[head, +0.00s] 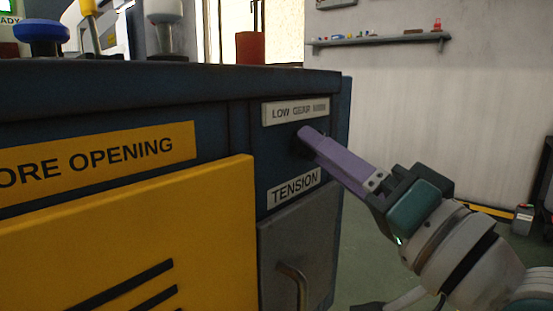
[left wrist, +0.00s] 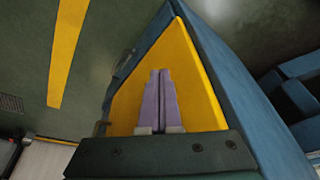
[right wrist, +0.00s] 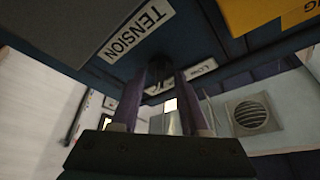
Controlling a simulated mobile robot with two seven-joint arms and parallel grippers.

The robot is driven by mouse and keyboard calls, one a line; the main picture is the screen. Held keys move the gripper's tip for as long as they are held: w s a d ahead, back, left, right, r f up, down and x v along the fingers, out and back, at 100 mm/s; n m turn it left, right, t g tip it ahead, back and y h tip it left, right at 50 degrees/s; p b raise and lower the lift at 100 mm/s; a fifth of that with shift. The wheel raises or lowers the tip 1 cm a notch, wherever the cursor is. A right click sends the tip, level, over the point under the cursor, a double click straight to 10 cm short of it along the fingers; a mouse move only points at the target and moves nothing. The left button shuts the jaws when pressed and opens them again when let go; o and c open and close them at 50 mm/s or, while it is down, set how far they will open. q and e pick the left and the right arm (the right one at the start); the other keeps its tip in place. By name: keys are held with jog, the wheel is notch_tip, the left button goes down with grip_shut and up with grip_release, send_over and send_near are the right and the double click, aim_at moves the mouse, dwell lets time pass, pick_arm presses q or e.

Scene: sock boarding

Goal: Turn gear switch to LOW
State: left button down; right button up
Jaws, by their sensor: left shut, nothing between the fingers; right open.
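The machine's blue front has a label reading LOW GEAR, with a worn word at its right end (head: 295,110). A TENSION label (head: 295,188) is below it. The gear switch is mostly hidden behind my right fingers; a dark part of it (head: 298,147) shows between the two labels. My right gripper (head: 306,137) is at the switch, its purple fingers pointing at the panel. In the right wrist view, its fingers (right wrist: 165,75) are apart, with a dark shape between the tips; contact is unclear. My left gripper (left wrist: 160,72) is shut and empty, before a yellow panel.
The yellow door (head: 130,240) fills the lower left of the machine. A grey door with a handle (head: 292,285) is under the TENSION label. A red cylinder (head: 250,48) and a blue knob (head: 42,30) are on top. Open floor lies right of the machine.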

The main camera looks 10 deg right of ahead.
jog(key=shift+c, duration=0.2)
grip_shut()
dwell(0.4)
